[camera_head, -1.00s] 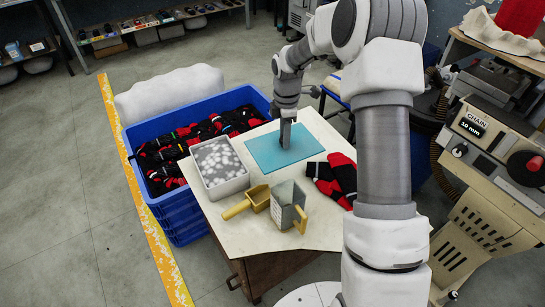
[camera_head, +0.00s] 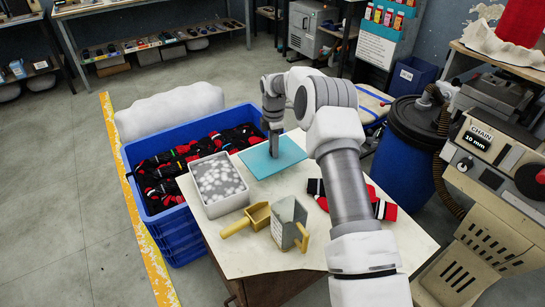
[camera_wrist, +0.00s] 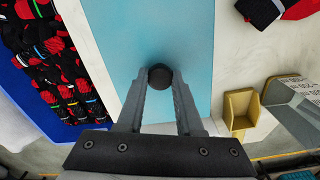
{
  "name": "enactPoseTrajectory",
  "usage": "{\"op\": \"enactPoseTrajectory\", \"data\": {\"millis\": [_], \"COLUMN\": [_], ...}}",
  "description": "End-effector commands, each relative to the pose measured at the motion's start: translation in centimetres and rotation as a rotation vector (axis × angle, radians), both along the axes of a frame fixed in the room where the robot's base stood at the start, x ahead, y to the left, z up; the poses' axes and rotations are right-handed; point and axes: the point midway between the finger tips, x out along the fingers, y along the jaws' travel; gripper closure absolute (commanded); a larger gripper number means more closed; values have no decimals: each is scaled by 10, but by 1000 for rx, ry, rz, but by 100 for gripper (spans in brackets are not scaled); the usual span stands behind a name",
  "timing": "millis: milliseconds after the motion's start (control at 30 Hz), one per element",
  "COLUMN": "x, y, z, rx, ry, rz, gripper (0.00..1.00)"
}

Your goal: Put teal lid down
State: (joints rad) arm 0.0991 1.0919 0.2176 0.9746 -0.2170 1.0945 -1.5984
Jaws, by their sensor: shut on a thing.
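The teal lid (camera_head: 285,157) is a flat rectangular sheet near the far edge of the worktable (camera_head: 252,265). In the wrist view the lid (camera_wrist: 195,35) fills the middle, with a round black knob (camera_wrist: 160,76) on it. My gripper (camera_head: 274,153) points down over the lid. In the wrist view my gripper's fingers (camera_wrist: 160,84) are shut on the knob. I cannot tell whether the lid touches the tabletop or hangs just above it. The grey bin (camera_head: 243,202) of white balls stands open to the left of the lid.
A blue crate (camera_head: 172,222) of dark and red socks borders the table's left. Red-and-black knitwear (camera_head: 384,209) lies at right, partly behind my arm. Bare tabletop surrounds the scoops.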

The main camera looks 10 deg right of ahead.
Motion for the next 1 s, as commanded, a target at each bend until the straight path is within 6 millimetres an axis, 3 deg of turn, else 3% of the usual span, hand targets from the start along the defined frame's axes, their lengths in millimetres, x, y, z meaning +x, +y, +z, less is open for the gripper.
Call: {"op": "enactPoseTrajectory", "data": {"millis": [267,533,933,967,1000], "x": [9,9,9,9,9], "y": [2,2,1,1,1], "z": [-10,-46,-51,-50,-49], "rx": [0,0,0,0,0], "ry": [1,1,0,0,0], "rz": [1,1,0,0,0], "gripper": [100,100,100,61,54]}}
